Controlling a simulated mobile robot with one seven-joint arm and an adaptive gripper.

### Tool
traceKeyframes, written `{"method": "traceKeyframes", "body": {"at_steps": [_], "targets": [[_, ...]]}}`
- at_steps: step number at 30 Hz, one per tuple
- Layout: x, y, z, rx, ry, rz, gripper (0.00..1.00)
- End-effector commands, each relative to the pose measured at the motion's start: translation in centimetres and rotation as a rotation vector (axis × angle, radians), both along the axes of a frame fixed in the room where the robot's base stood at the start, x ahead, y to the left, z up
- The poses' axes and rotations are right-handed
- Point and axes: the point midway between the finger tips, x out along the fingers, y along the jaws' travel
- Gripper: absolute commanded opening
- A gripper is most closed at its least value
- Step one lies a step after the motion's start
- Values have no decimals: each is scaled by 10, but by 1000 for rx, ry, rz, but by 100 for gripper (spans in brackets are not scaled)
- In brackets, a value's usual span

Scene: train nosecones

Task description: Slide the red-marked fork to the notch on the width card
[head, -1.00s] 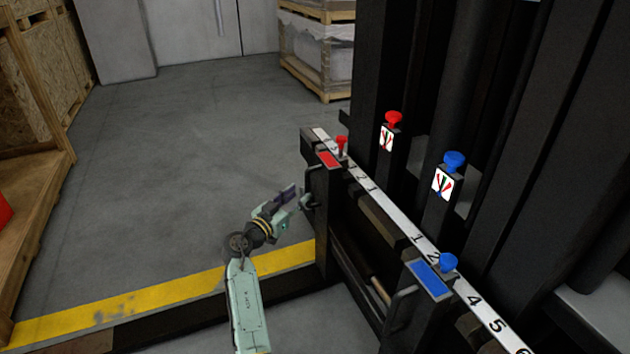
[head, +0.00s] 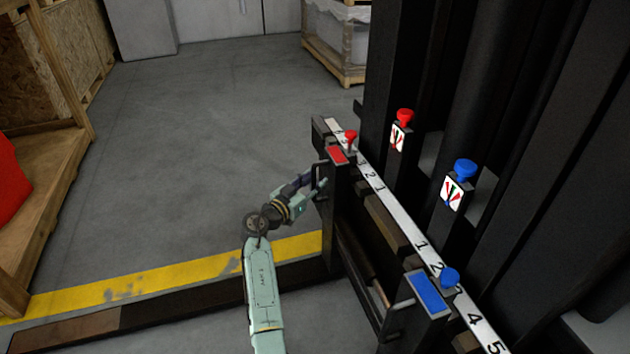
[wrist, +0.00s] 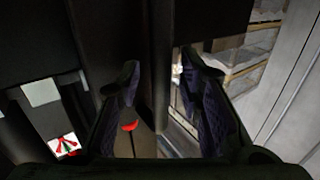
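The red-marked fork carriage (head: 337,155) has a red plate and stands at the far end of a white numbered scale (head: 400,218). A small red knob (head: 350,137) sits on top of it. My gripper (head: 319,184) is at the near left side of this carriage, by its side handle. In the wrist view the two dark fingers (wrist: 165,92) are spread apart, with a dark upright bar and a red knob (wrist: 129,126) showing between them. I cannot tell whether the fingers touch the handle. I cannot make out a width card or its notch.
A blue-marked carriage (head: 428,293) with a blue knob (head: 450,277) stands nearer on the scale. Red (head: 404,116) and blue (head: 465,168) knobbed posts with arrow labels stand behind. Dark mast columns fill the right. Open grey floor (head: 210,150) lies left, with wooden shelving (head: 55,130) beyond.

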Motion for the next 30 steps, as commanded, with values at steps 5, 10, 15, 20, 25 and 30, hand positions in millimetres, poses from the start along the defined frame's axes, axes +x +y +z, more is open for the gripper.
{"method": "traceKeyframes", "body": {"at_steps": [5, 10, 15, 20, 25, 30], "targets": [[0, 0, 0, 0, 0, 0, 24], [0, 0, 0, 0, 0, 0, 12], [0, 0, 0, 0, 0, 0, 1], [0, 0, 0, 0, 0, 0, 0], [0, 0, 0, 0, 0, 0, 0], [0, 0, 0, 0, 0, 0, 0]]}}
